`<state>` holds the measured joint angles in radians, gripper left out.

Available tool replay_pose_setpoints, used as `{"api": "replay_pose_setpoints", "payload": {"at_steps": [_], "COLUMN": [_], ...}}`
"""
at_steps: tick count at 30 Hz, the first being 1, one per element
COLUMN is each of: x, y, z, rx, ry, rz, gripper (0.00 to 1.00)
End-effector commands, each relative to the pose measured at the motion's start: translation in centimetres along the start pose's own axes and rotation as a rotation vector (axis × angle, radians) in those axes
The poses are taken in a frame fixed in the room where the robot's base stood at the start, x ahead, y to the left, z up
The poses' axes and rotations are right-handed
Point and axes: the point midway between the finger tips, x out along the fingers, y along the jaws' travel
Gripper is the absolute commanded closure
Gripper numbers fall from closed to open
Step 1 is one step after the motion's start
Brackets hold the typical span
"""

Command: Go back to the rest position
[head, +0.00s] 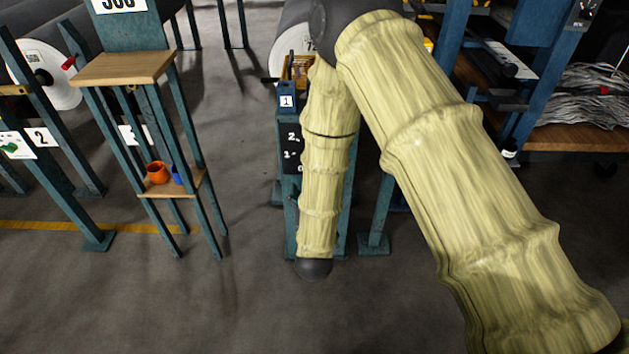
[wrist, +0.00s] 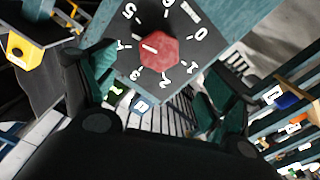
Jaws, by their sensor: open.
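In the wrist view my gripper (wrist: 153,75) is open, its two dark fingers spread to the left and right with nothing between them. Beyond the fingers is a dark dial plate with white numbers and a red, many-sided knob (wrist: 160,50). The fingers look apart from the knob. In the head view my arm, in a pale yellow ribbed sleeve, rises from the lower right and bends down at the centre. My gripper cannot be made out there.
A narrow stand with a wooden top (head: 125,67) is at the left, with an orange cup (head: 157,172) on its lower shelf. A blue-green post stand (head: 288,140) is behind my arm. A shelf with grey strands (head: 585,100) is at the right. The front floor is clear.

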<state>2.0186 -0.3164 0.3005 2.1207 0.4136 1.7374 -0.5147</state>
Motion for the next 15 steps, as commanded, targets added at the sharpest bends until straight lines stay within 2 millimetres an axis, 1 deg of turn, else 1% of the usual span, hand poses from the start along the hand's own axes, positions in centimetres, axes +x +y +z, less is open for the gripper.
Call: {"api": "replay_pose_setpoints", "payload": {"at_steps": [5,8,11,14,15], "x": [0.0,-0.2,-0.9,-2.6,-3.7], "y": [0.0,0.1,0.5,1.2,1.5], "z": [0.0,0.9,3.8,8.3,10.4], "rx": [0.000,0.005,0.024,0.059,0.075], "ry": [-0.001,-0.025,-0.100,-0.230,-0.293], "rz": [0.000,-0.012,-0.047,-0.104,-0.128], "gripper": [0.15,0.15,0.15,0.15,0.15]}}
